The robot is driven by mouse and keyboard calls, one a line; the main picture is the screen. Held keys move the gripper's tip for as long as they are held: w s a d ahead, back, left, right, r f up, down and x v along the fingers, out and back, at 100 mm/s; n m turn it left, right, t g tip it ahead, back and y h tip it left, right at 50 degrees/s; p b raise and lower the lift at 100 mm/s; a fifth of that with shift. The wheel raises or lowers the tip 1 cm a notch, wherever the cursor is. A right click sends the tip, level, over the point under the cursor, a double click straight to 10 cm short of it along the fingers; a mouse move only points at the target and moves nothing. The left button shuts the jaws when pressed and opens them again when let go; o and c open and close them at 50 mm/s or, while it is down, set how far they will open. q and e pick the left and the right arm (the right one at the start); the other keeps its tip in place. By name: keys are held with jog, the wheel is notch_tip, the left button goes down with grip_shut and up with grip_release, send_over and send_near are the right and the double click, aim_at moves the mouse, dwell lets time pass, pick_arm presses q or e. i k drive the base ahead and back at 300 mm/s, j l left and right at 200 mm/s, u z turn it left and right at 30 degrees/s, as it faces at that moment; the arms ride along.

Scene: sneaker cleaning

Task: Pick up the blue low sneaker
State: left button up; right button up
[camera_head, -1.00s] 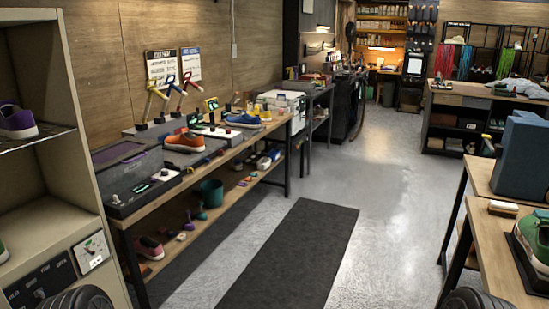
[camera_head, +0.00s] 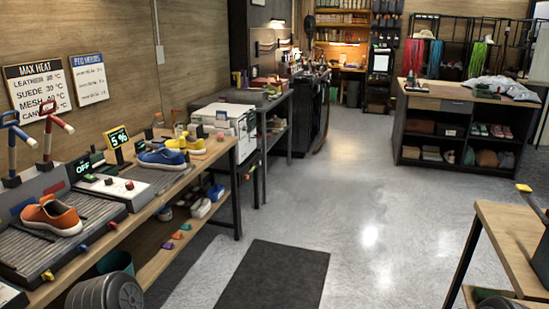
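The blue low sneaker (camera_head: 164,158) sits upright on the long wooden bench along the left wall, on a dark slatted tray. It has a pale sole. A yellow sneaker (camera_head: 188,144) stands just behind it, and an orange sneaker (camera_head: 50,214) stands nearer to me on another dark slatted tray. Neither of my grippers shows.
A lit "OFF" display (camera_head: 84,168) and a yellow-framed display (camera_head: 118,140) stand beside the blue sneaker. A teal bucket (camera_head: 115,263) is on the lower shelf. A dark mat (camera_head: 275,279) lies on the open floor. A wooden table (camera_head: 515,232) stands at the right.

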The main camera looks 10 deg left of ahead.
aim_at(164, 159)
jog(key=i+l, duration=0.1)
jog(key=i, duration=2.35)
jog(key=i+l+u, duration=0.1)
jog(key=i+u, duration=0.4)
jog(key=i+l+u, duration=0.3)
jog(key=i+u, duration=0.2)
jog(key=i+l+u, duration=0.85)
jog(key=l+u, duration=0.15)
jog(key=l, duration=0.15)
